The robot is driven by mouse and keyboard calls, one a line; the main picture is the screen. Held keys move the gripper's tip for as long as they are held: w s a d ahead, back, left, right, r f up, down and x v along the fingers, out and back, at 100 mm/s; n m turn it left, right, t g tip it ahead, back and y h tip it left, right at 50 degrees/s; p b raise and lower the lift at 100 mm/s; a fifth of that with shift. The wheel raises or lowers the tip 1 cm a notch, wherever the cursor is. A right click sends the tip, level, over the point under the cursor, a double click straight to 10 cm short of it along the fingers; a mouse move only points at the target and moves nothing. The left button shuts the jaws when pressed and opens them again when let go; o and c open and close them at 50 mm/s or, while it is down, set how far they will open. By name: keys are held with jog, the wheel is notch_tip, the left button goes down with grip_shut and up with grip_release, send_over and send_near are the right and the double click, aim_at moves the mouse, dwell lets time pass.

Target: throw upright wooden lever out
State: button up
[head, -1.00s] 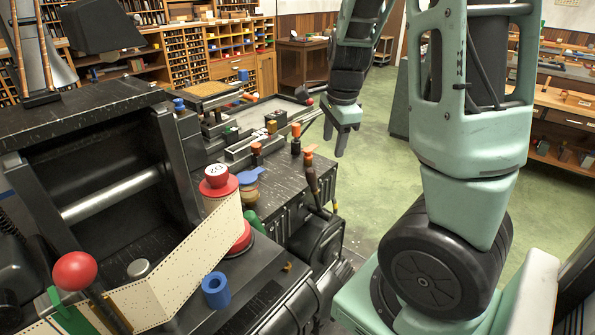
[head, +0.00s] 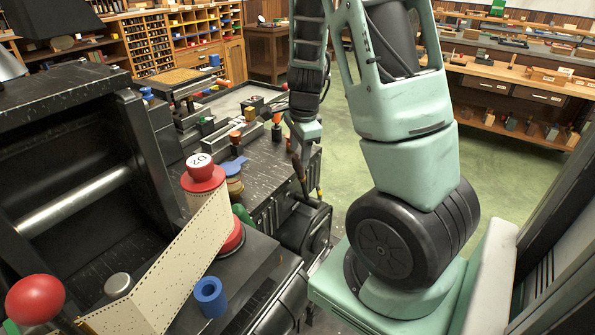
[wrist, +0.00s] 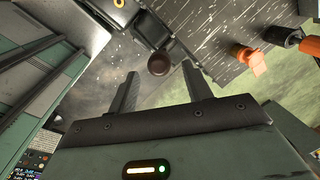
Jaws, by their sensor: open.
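The wooden lever is seen nearly end-on in the wrist view, where its round dark brown knob (wrist: 158,63) lies between and just beyond my fingertips. My gripper (wrist: 158,82) is open, with one finger on each side of the knob and a gap showing on both sides. In the head view my gripper (head: 304,150) hangs pointing down at the right front edge of the machine bench. A brown upright shaft (head: 300,178), which appears to be the lever, stands just below it, partly hidden by the fingers.
Two orange-topped handles (head: 237,136) (head: 277,118) stand left of my gripper on the dark bench (head: 270,165). A black rounded housing (head: 305,225) sits below.

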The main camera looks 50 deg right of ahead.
aim_at(298, 166)
jog(key=f, duration=0.4)
jog(key=w+f+b, duration=0.1)
jog(key=f, duration=0.1)
jog(key=shift+d+f, duration=0.15)
jog(key=shift+d, duration=0.15)
grip_shut()
jog(key=shift+d+r+y, duration=0.25)
jog(key=shift+d+y, duration=0.15)
jog(key=shift+d, duration=0.25)
jog(key=d+y+p, duration=0.3)
jog(key=d+y, duration=0.3)
jog(key=d, duration=0.4)
jog(key=shift+w+f+m+g, duration=0.15)
jog(key=shift+w+m+g, duration=0.15)
jog(key=shift+w, duration=0.1)
grip_release()
jog(key=shift+d, duration=0.1)
